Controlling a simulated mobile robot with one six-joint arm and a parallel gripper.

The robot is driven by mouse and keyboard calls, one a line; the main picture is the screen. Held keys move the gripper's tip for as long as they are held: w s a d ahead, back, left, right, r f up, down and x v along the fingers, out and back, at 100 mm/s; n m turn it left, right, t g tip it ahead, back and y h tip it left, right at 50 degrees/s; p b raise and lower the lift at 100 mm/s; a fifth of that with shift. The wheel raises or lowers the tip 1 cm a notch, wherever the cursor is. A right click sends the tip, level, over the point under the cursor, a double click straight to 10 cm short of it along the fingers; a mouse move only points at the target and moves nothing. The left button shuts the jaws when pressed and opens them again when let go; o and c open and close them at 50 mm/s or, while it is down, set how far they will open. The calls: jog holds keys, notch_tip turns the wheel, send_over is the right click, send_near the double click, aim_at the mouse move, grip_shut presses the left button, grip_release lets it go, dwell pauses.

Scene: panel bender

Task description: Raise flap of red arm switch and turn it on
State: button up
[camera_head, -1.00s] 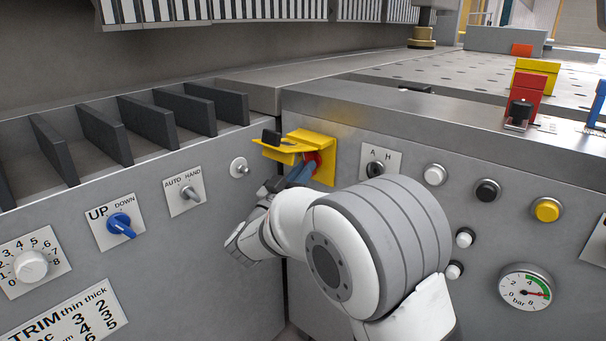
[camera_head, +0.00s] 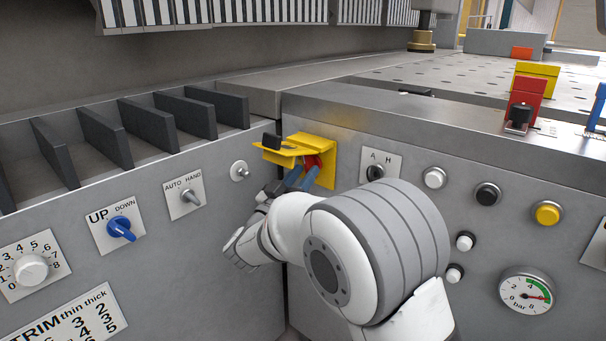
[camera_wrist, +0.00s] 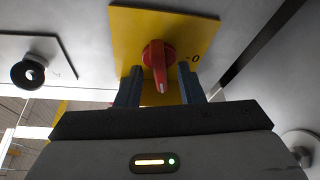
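The yellow flap (camera_head: 290,152) stands out raised from its yellow plate (camera_head: 325,172) on the front of the right panel, near the inner corner. The red switch (camera_head: 313,163) shows below the flap. In the wrist view the red switch (camera_wrist: 158,62) sits on the yellow plate (camera_wrist: 125,30), its lever pointing toward my gripper, with a "0" mark to its right. My gripper (camera_wrist: 160,80) is open, one blue finger on each side of the red lever. Gaps seem to show between fingers and lever. In the head view my gripper (camera_head: 298,180) is partly hidden by my arm.
A selector marked A and H (camera_head: 375,173) is just right of the plate. A small metal knob (camera_head: 240,171) and the AUTO/HAND switch (camera_head: 190,197) are on the left panel. Several push buttons and a pressure gauge (camera_head: 527,291) are further right.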

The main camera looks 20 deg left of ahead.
jog(key=p+v, duration=0.2)
jog(key=v, duration=0.5)
jog(key=shift+s, duration=0.15)
